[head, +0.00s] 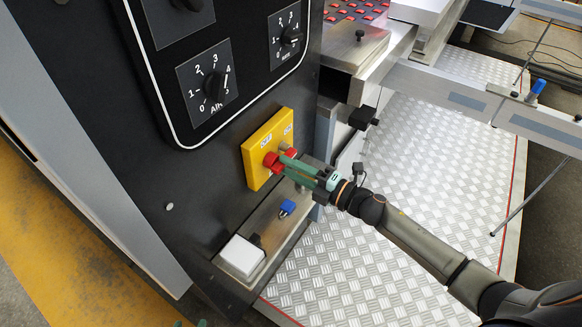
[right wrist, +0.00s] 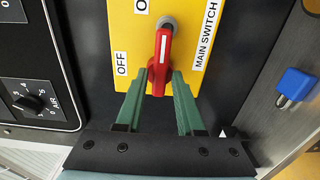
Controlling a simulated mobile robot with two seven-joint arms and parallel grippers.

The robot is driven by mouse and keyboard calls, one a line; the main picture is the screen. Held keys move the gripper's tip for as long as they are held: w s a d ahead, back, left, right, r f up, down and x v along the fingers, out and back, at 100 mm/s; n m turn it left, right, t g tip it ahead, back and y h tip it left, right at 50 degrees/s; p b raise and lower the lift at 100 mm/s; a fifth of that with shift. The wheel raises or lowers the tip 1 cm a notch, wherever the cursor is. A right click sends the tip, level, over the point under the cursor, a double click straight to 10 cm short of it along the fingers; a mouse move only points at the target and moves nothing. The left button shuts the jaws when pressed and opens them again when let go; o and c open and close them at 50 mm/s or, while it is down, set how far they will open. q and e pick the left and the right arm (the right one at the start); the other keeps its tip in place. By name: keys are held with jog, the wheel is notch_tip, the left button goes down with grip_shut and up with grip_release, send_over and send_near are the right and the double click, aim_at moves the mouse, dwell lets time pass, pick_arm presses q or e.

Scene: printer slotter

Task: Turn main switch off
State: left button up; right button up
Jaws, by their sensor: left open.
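The yellow main switch panel (head: 253,161) is on the dark cabinet front in the head view. It also fills the upper middle of the right wrist view (right wrist: 188,80), with "OFF" and "MAIN SWITCH" labels. Its red handle (right wrist: 161,55) points down from a grey pivot in the wrist view. My right gripper (right wrist: 163,75) has its green fingers on both sides of the handle's lower part. I cannot tell whether they touch it. It also shows in the head view (head: 286,163). My left gripper (head: 190,323) is open, with only its fingertips visible at the bottom edge.
Black dials (head: 213,86) sit on the cabinet above the switch. A blue padlock-like part (head: 287,207) and a white box (head: 242,257) are on the ledge below. A metal tread-plate floor (head: 400,190) lies to the right, under my right arm.

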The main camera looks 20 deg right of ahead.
grip_shut()
